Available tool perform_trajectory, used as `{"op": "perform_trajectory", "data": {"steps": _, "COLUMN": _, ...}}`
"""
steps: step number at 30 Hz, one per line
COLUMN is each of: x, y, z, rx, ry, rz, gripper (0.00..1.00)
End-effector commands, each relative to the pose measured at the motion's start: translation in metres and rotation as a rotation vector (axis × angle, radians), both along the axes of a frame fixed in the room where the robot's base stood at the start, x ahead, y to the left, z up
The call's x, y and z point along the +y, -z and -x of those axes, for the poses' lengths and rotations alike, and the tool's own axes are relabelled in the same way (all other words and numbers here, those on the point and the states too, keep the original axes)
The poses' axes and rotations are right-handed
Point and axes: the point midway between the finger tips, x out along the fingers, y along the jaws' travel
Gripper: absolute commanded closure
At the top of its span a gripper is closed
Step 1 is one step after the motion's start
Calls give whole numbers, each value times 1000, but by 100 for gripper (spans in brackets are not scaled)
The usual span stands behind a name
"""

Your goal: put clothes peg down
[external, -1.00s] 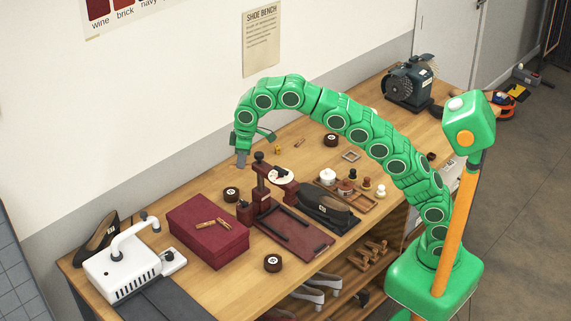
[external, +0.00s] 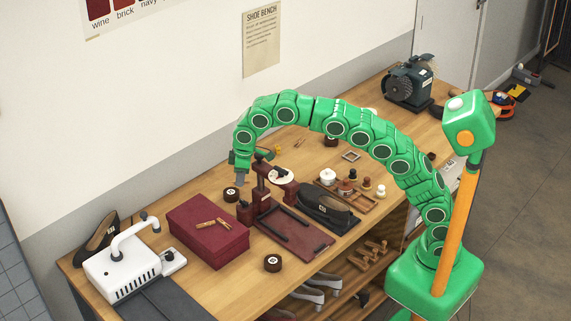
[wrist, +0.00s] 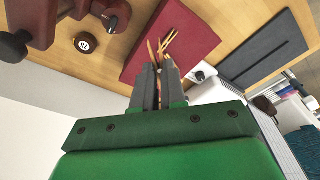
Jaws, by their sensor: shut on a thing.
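My gripper (external: 241,176) points down over the bench, behind the dark red box (external: 208,232), its fingertips near a dark roll. In the wrist view my gripper (wrist: 158,68) is shut on a thin wooden clothes peg (wrist: 151,50), whose end shows at the fingertips. The peg is mostly hidden by the fingers and cannot be made out in the external view. Light wooden pegs (external: 212,224) lie on the box lid; they also show in the wrist view (wrist: 169,40), beyond the fingertips.
A dark roll (external: 231,194) stands left of a dark red press (external: 262,178). A white machine (external: 122,270) is at the left end. A black shoe (external: 328,207) lies right of the press. Bare wood (external: 240,290) shows in front of the box.

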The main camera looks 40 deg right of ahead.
Motion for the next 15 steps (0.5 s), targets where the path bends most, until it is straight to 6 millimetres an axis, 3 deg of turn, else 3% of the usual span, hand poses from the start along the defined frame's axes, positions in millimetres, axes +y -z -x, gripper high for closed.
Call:
{"op": "perform_trajectory", "data": {"steps": 6, "x": 0, "y": 36, "z": 0, "rx": 2, "ry": 1, "rz": 2, "gripper": 100}}
{"op": "perform_trajectory", "data": {"steps": 15, "x": 5, "y": 51, "z": -8, "rx": 0, "ry": 0, "rz": 0, "gripper": 100}}
